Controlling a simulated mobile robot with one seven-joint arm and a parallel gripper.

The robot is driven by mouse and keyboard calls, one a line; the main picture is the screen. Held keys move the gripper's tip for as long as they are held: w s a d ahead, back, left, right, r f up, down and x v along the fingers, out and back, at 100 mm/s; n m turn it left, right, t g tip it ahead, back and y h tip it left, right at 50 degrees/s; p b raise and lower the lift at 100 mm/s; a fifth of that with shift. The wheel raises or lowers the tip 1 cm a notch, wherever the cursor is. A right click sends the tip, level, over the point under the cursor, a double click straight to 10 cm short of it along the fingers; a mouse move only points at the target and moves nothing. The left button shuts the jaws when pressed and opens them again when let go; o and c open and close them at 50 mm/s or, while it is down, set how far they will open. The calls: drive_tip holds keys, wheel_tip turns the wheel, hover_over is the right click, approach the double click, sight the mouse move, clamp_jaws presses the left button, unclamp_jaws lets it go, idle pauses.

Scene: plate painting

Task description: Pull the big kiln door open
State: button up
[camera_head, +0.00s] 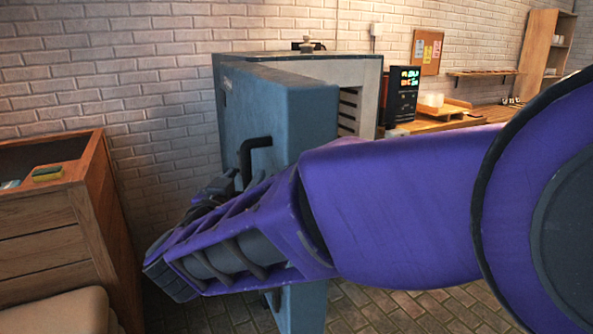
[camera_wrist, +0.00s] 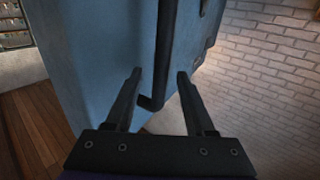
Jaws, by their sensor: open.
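The big kiln (camera_head: 368,75) stands against the brick wall in the head view. Its thick blue door (camera_head: 290,125) stands swung out from the body, and part of the slatted interior (camera_head: 348,112) shows past its edge. The door also fills the left middle of the wrist view (camera_wrist: 100,60). A black bar handle (camera_head: 255,143) is on the door; in the wrist view the handle (camera_wrist: 166,50) lies between the fingertips. My gripper (camera_wrist: 160,73) is open, with one finger on each side of the handle; contact cannot be told. My arm hides the lower door in the head view.
A wooden cabinet (camera_head: 60,235) stands at the left, with a yellow-green item (camera_head: 47,173) on top. A black control box (camera_head: 402,95) with lit displays is right of the kiln. Shelves (camera_head: 545,50) stand at the far right. Brick floor (camera_head: 370,310) shows below my arm.

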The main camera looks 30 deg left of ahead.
drive_tip(key=v, duration=1.5)
drive_tip(key=shift+d+r, duration=0.1)
